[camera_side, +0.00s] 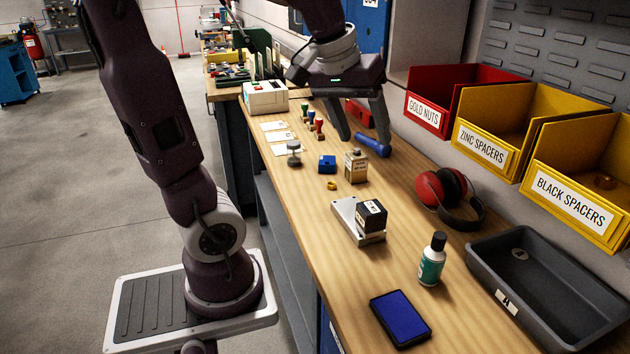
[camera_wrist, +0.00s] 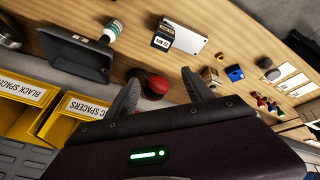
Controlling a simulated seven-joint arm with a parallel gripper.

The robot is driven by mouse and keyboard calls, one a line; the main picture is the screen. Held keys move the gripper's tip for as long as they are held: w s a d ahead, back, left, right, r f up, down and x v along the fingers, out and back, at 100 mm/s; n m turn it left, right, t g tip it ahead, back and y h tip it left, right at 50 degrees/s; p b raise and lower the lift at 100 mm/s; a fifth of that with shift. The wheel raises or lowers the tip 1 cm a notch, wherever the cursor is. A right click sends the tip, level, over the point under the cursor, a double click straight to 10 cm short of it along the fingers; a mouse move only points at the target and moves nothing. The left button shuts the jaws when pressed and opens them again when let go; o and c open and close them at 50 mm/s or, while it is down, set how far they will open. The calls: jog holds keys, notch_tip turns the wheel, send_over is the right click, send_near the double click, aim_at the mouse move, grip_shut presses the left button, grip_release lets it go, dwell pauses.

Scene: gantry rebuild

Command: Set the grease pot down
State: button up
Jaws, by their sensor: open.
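No label that I can read says grease pot. In the wrist view the grey pot (camera_wrist: 272,74) and the tan tin (camera_wrist: 211,77) are right of the fingers. My gripper (camera_side: 362,138) is open and empty, above the bench behind the tan tin. Its spread fingers also show in the wrist view (camera_wrist: 160,80). Neither container is between them.
A blue cylinder (camera_side: 373,146) lies close to my right finger. A blue block (camera_side: 327,164), a metal plate with a black box (camera_side: 371,215), red earmuffs (camera_side: 431,190), a green bottle (camera_side: 432,262) and a grey tray (camera_side: 478,263) stand around. Bare wood lies left of the plate.

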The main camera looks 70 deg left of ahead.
jog(key=s+d+f+m+t, duration=0.1)
jog(key=s+d+f+m, duration=0.2)
jog(key=s+d+m, duration=0.4)
jog(key=s+d, duration=0.5)
jog(key=shift+s+d+f+m+h, duration=0.2)
jog(key=shift+d+m+h, duration=0.1)
jog(key=shift+d+h, duration=0.1)
